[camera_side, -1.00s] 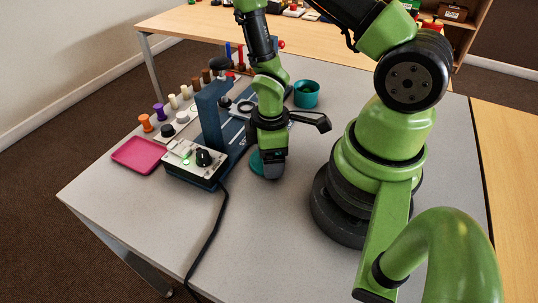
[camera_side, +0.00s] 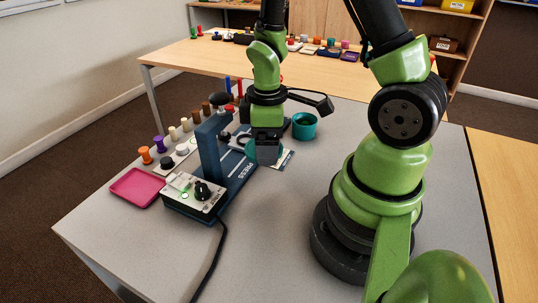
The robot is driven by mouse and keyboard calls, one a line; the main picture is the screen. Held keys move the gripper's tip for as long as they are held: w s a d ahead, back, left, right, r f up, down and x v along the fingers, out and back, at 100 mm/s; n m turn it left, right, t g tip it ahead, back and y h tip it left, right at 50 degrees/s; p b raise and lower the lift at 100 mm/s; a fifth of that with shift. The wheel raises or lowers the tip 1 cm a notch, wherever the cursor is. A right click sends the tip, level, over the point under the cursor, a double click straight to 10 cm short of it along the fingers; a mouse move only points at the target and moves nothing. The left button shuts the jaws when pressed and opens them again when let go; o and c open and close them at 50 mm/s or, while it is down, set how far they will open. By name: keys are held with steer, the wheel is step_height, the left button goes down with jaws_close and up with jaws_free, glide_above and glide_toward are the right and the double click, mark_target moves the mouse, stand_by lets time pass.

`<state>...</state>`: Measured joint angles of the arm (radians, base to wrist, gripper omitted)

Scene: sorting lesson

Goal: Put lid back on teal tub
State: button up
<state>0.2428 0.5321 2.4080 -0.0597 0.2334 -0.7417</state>
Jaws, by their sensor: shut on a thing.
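The teal tub (camera_side: 304,130) stands open on the grey table, right of and behind my gripper, with something dark inside it. My gripper (camera_side: 266,147) points down and is shut on the teal lid (camera_side: 268,155). The lid looks raised off the table and apart from the tub. My gripper hides part of the lid, so its exact tilt is hard to tell.
A blue press (camera_side: 213,150) with a control box (camera_side: 192,194) stands close left of my gripper. A magenta tray (camera_side: 136,187) lies at the left. Several coloured pegs (camera_side: 173,133) line the back left.

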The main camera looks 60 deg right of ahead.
steer(key=s+d+r+m, duration=0.1)
steer(key=d+r+m, duration=0.1)
steer(key=d+m, duration=1.5)
steer(key=shift+d+f+n, duration=0.8)
steer(key=shift+f+n, duration=0.05)
steer(key=shift+f, duration=0.2)
steer(key=shift+d+f+n, duration=0.85)
steer(key=shift+f+n, duration=0.05)
steer(key=shift+f, duration=0.15)
steer(key=shift+d+f+n, duration=0.8)
steer(key=shift+f+n, duration=0.05)
steer(key=shift+f, duration=0.2)
steer(key=shift+f, duration=0.15)
steer(key=o, duration=0.8)
steer(key=shift+r, duration=3.55)
